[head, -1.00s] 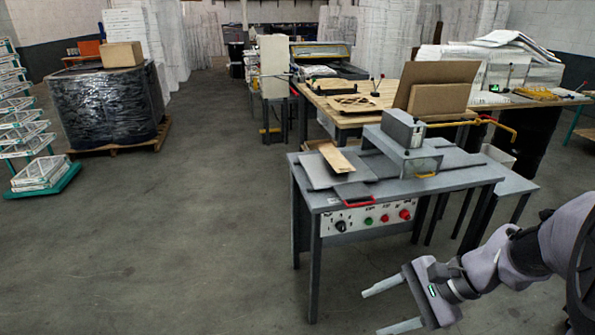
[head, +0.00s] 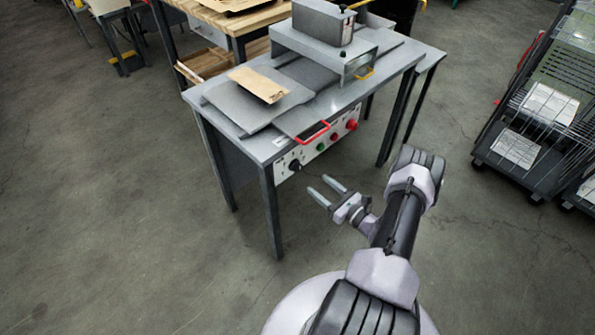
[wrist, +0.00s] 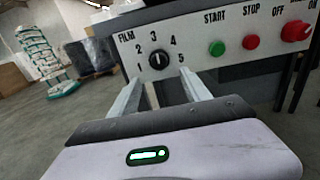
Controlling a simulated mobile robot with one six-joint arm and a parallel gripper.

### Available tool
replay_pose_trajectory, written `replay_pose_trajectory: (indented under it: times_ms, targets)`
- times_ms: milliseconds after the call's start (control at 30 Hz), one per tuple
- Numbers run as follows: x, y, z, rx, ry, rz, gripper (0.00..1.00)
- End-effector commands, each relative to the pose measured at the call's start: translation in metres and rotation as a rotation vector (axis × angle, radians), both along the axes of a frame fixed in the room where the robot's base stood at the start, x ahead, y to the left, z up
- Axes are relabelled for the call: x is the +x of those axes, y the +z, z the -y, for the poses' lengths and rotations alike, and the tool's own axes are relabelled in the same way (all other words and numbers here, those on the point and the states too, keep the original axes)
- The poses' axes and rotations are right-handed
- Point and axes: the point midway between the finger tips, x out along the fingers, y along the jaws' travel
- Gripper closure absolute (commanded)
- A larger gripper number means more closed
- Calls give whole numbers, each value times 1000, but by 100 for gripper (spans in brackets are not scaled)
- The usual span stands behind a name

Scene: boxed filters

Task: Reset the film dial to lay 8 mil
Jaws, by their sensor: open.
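The film dial is a black round knob (wrist: 159,60) on a white panel, under the word FILM and ringed by the numbers 1 to 5. I cannot tell which number its pointer faces. In the head view the dial (head: 295,165) sits at the left end of the panel on the grey machine table's front. My gripper (head: 318,184) is open and empty, in front of the panel. In the wrist view its two fingers (wrist: 161,76) point toward the dial, one on each side below it, apparently short of it. No 8 mil marking is readable.
Right of the dial are a green START button (wrist: 217,48), a red STOP button (wrist: 251,42) and a larger red OFF knob (wrist: 296,31). A red handle (head: 314,133) juts from the table edge above the panel. A wire rack cart (head: 540,110) stands at right.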

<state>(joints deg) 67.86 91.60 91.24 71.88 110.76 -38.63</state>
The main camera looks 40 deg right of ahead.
Motion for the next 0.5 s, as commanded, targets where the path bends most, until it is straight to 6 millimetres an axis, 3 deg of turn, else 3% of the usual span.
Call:
replay_pose_trajectory:
  times_ms: [200,333,500]
  targets:
    - [61,-3,-7,-2,6,1,44]
    - [84,-2,-8,-2,5,0,44]
    - [95,0,-9,1,3,0,44]
